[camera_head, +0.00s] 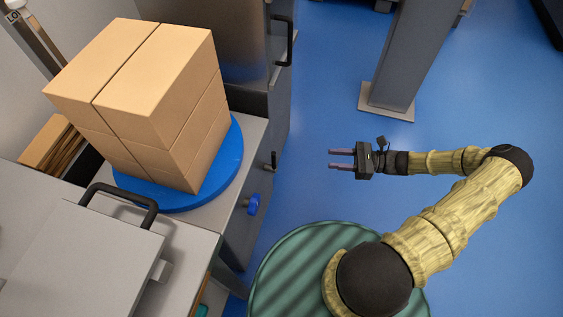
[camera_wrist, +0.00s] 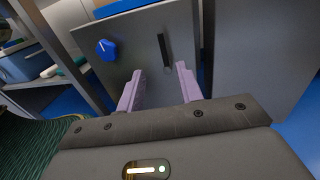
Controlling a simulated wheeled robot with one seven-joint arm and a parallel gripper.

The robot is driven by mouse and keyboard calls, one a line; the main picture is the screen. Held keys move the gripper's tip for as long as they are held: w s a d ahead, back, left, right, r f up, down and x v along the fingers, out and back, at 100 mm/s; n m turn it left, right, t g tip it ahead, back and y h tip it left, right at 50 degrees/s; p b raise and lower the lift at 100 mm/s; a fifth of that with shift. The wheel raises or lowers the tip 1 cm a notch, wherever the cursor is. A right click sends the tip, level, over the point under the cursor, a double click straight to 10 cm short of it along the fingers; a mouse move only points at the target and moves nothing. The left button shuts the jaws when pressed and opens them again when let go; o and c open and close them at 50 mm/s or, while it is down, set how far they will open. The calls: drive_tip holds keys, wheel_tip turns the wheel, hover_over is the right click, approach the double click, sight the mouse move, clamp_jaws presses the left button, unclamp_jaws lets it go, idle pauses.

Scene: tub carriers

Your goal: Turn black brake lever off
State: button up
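The black brake lever (camera_head: 272,161) is a small dark bar on the side panel of the grey stand under the blue turntable. In the wrist view the lever (camera_wrist: 164,50) hangs upright on the grey panel, beyond and between my fingertips. My gripper (camera_head: 331,159) is open and empty, pointing left towards the lever with a clear gap to it. Its two pale purple fingers also show in the wrist view, apart, with the gripper (camera_wrist: 156,84) facing the panel. No part of the lever appears hidden there.
A blue knob (camera_head: 253,204) sits on the same panel, left of the lever in the wrist view. Stacked cardboard boxes (camera_head: 150,100) stand on the blue turntable (camera_head: 232,160). A cabinet handle (camera_head: 283,42) juts out behind. A grey post (camera_head: 405,60) stands right; blue floor between is free.

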drive_tip(key=shift+a, duration=0.1)
idle(0.3)
drive_tip(key=w+a+b, duration=0.2)
drive_tip(key=a+b, duration=0.2)
drive_tip(key=a, duration=1.3)
drive_tip(key=shift+w, duration=0.35)
clamp_jaws()
